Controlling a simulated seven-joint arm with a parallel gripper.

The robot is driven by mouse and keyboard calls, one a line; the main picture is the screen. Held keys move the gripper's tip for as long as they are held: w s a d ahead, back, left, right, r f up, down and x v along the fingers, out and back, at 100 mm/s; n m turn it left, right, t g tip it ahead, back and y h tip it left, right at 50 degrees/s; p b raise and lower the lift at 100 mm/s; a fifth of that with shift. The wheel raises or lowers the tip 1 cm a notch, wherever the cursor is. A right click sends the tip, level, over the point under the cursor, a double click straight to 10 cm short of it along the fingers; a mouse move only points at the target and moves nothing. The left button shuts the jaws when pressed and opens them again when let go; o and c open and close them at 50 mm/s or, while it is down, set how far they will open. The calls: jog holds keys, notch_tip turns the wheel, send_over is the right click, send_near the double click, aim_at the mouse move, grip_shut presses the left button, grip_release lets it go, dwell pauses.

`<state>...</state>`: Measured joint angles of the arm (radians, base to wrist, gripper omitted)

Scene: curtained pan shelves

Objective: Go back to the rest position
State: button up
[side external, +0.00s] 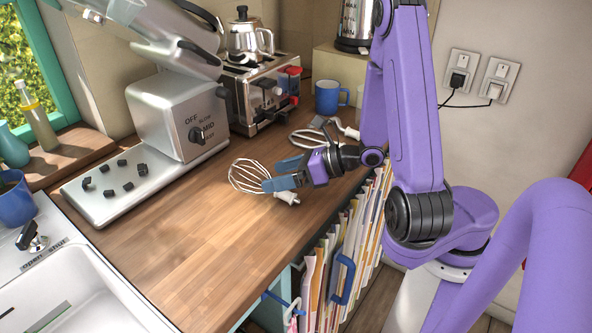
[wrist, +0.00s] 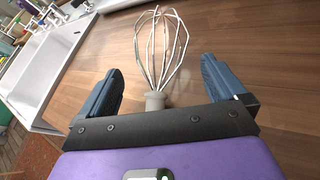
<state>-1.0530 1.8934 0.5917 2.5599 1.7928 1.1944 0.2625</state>
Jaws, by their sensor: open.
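My gripper (side external: 279,174) is open, with blue fingers spread low over the wooden counter (side external: 195,235). A wire whisk (side external: 246,176) lies on the counter just beyond and below the fingers, its pale handle partly hidden behind the gripper. In the wrist view, the whisk (wrist: 159,50) shows between the two fingers of my gripper (wrist: 161,66), with its grey collar near the palm and clear gaps on both sides. The rest of its handle is hidden under the palm. I cannot tell the exact height of the fingers above the counter.
A stand mixer (side external: 168,115) stands at the back left, beside a toaster (side external: 262,92) with a kettle (side external: 248,38) on top. A second whisk (side external: 309,138) and a blue mug (side external: 331,97) are behind my gripper. A sink (side external: 85,300) is front left. The counter's middle is clear.

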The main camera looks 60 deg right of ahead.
jog(key=shift+v, duration=1.8)
jog(key=shift+w+r+n, duration=0.15)
jog(key=shift+n, duration=0.15)
jog(key=w+a+r+n+g+y, duration=0.1)
jog(key=a+r+n+g+y, duration=0.1)
jog(key=a+n+g, duration=0.45)
jog(key=w+a+r+n+g+y, duration=0.1)
jog(key=r+n+g+y, duration=0.15)
jog(key=n, duration=0.75)
jog(key=s+d+n+g+h, duration=0.1)
jog(key=s+d+n+h, duration=0.2)
jog(key=s+n, duration=0.6)
jog(key=s+d+n+g+h, duration=0.1)
jog(key=s+n+h, duration=0.7)
jog(key=n, duration=1.1)
jog(key=shift+s+d+r+g, duration=0.15)
jog(key=shift+s+d+g, duration=0.25)
jog(key=shift+s+d, duration=0.65)
jog(key=shift+s+a+r+n, duration=0.1)
jog(key=shift+s+a+n, duration=0.05)
jog(key=shift+s+n, duration=0.15)
jog(key=shift+c, duration=1.2)
